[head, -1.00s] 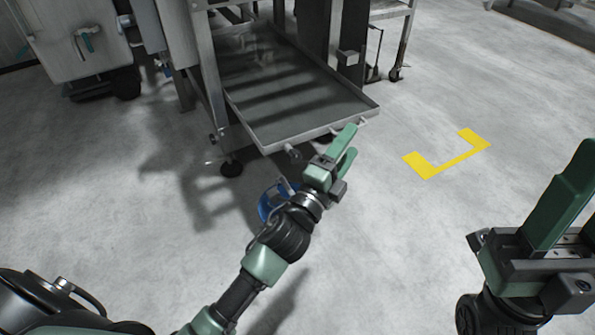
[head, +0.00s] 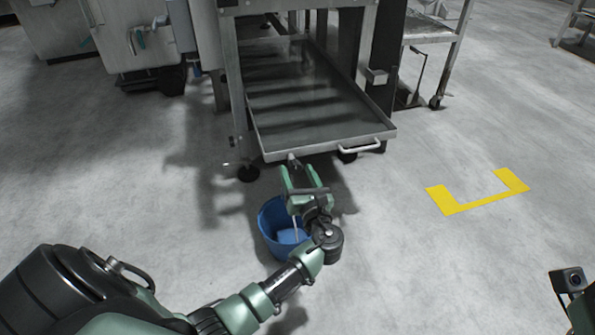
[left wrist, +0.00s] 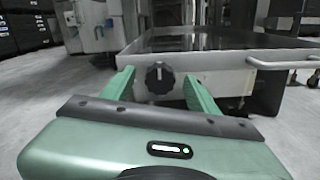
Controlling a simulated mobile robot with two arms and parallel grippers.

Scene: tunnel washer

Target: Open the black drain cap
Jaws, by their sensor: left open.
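The black drain cap (left wrist: 160,77) is a round ribbed knob on the front wall of the metal tray (left wrist: 215,64). In the left wrist view it shows between and beyond my two finger tips, apart from them as far as I can tell. In the head view the drain spot at the tray's front lip is small, just ahead of my left gripper (head: 304,172). That gripper is open, its green fingers pointing at the tray (head: 325,147) with nothing between them. Of my right arm only a part shows at the lower right edge of the head view; its fingers are out of view.
A blue bucket (head: 268,225) stands on the floor below the drain, partly hidden by my left gripper. A tray handle (head: 360,147) sticks out right of the drain. Machine legs flank the tray. Floor with yellow marking (head: 480,203) is clear at right.

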